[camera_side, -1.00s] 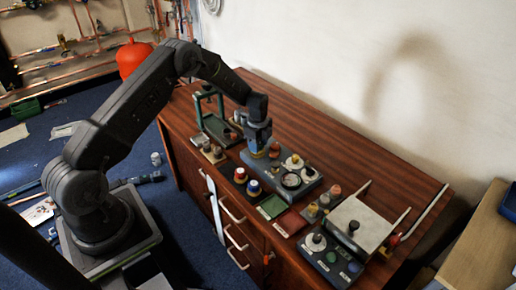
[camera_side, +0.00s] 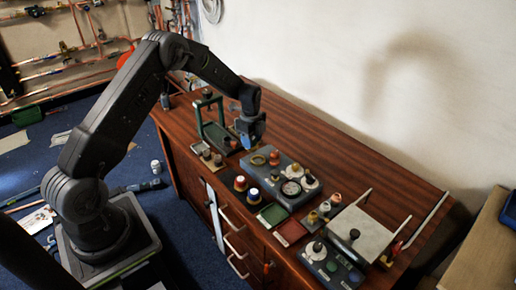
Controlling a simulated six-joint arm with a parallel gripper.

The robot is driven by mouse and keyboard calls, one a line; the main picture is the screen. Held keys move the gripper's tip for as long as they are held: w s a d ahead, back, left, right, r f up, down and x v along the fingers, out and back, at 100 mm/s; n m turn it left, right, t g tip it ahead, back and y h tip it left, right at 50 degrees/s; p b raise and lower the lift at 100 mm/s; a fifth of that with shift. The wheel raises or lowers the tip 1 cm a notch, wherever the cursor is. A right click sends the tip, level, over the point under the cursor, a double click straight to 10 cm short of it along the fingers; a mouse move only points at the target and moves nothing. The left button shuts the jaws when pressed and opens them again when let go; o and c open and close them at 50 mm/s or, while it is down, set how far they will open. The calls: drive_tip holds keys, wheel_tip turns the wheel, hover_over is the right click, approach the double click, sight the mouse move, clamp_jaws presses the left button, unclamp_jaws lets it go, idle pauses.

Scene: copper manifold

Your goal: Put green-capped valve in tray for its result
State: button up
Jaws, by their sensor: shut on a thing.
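My gripper (camera_side: 251,130) has blue fingers and is raised above the left end of the dark test block (camera_side: 281,180). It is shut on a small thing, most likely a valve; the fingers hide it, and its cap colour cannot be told. The round seat with a yellowish rim (camera_side: 257,159) below the gripper looks empty. A small green tray (camera_side: 272,215) and a red tray (camera_side: 291,231) lie side by side at the bench's front edge, both apparently empty.
Capped pieces (camera_side: 241,184) stand on a dark pad left of the trays. A green frame (camera_side: 211,119) stands behind left. A control box with knobs (camera_side: 329,264) and a pale tilted plate (camera_side: 360,233) are at the right. The rear of the bench is clear.

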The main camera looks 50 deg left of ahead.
drive_tip(key=s+a+r, duration=0.5)
drive_tip(key=s+a, duration=0.1)
drive_tip(key=m, duration=0.5)
approach(274, 215)
drive_tip(key=shift+s+a+f, duration=0.15)
drive_tip(key=shift+a+f, duration=0.1)
drive_tip(key=shift+d+f, duration=0.3)
drive_tip(key=shift+f, duration=1.9)
drive_tip(key=shift+f, duration=0.1)
drive_tip(key=o, duration=1.1)
drive_tip(key=shift+c, duration=0.2)
